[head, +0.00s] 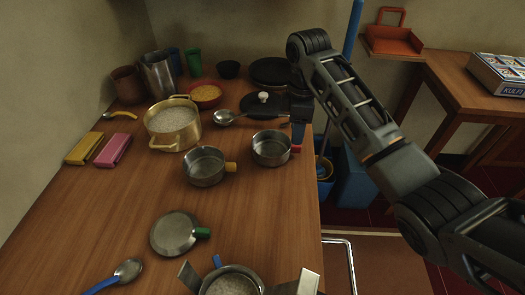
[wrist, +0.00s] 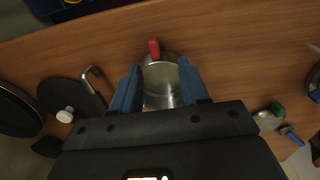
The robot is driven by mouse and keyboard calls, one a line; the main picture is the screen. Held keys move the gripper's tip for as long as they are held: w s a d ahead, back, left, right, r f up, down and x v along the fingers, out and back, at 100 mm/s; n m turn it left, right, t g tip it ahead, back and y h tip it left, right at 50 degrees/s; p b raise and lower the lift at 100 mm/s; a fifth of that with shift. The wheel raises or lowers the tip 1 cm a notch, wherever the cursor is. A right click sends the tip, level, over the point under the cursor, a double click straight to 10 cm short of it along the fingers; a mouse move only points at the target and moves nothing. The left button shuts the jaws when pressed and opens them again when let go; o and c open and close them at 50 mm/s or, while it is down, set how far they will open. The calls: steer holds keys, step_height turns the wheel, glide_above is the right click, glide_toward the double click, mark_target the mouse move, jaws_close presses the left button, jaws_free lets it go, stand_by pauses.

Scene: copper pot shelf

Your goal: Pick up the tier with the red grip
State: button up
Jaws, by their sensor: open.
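The tier with the red grip (head: 270,149) is a small round steel pan near the right edge of the wooden table. Its red grip points right in the head view. In the wrist view the tier (wrist: 162,85) shows between my two blue fingers, with its red grip (wrist: 154,48) just beyond the fingertips. My gripper (head: 298,132) is open and empty, close by the red-grip side of the tier. It also shows in the wrist view (wrist: 158,72). I cannot tell whether the fingers touch the tier. Part of the tier's near side is hidden by my gripper in the wrist view.
A similar tier with a yellow grip (head: 205,168) stands just left. A brass pot (head: 173,126), a ladle (head: 226,117) and a dark lid (head: 258,108) are behind. The table's right edge is close.

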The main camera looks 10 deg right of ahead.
mark_target(296, 147)
steer(key=shift+w+f, duration=0.15)
steer(key=shift+f, duration=0.45)
steer(key=f, duration=0.6)
steer(key=shift+w+d+f, duration=0.15)
steer(key=shift+d+f, duration=0.1)
steer(key=shift+f, duration=0.1)
jaws_close()
